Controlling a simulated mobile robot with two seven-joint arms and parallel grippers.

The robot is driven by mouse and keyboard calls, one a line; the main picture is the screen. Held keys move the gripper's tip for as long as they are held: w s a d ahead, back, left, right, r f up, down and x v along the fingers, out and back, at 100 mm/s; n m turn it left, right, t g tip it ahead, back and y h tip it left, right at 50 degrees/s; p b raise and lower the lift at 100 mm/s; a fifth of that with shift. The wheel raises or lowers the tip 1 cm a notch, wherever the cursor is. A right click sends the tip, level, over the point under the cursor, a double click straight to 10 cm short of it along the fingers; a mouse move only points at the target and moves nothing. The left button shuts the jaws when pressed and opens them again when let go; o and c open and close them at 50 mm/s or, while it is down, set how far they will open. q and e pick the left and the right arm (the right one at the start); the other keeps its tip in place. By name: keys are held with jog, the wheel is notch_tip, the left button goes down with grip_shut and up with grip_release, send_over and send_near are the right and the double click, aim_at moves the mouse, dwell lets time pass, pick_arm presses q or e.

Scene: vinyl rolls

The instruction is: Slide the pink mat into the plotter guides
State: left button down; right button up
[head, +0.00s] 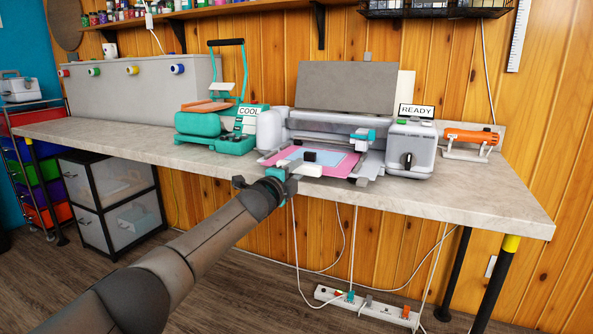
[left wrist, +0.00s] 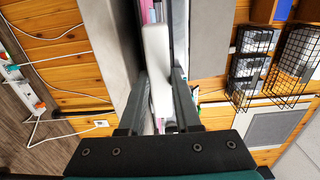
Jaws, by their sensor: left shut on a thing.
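The pink mat (head: 272,158) lies nearly flat at the front of the plotter (head: 330,125), with a light blue sheet (head: 332,160) on it. Its far edge is under the plotter's front; whether it sits between the guides cannot be made out. My left gripper (head: 288,177) is at the mat's near edge, shut on a pale tab (head: 308,171) there. In the left wrist view the fingers (left wrist: 158,100) stand on both sides of this white tab (left wrist: 157,60), with a strip of pink beyond it. My right gripper is out of view.
A teal heat press (head: 215,125) with a COOL sign stands left of the plotter. A grey box with a READY sign (head: 411,145) and an orange roller tool (head: 470,138) stand to its right. The worktop's front edge (head: 440,205) is clear.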

pick_arm(q)
jog(key=c, duration=0.5)
grip_release()
dwell(0.3)
jog(key=shift+p+v, duration=0.85)
jog(key=shift+p, duration=0.45)
jog(key=shift+p+v, duration=1)
jog(key=shift+p, duration=0.15)
jog(key=p+v, duration=0.5)
jog(key=shift+s, duration=0.15)
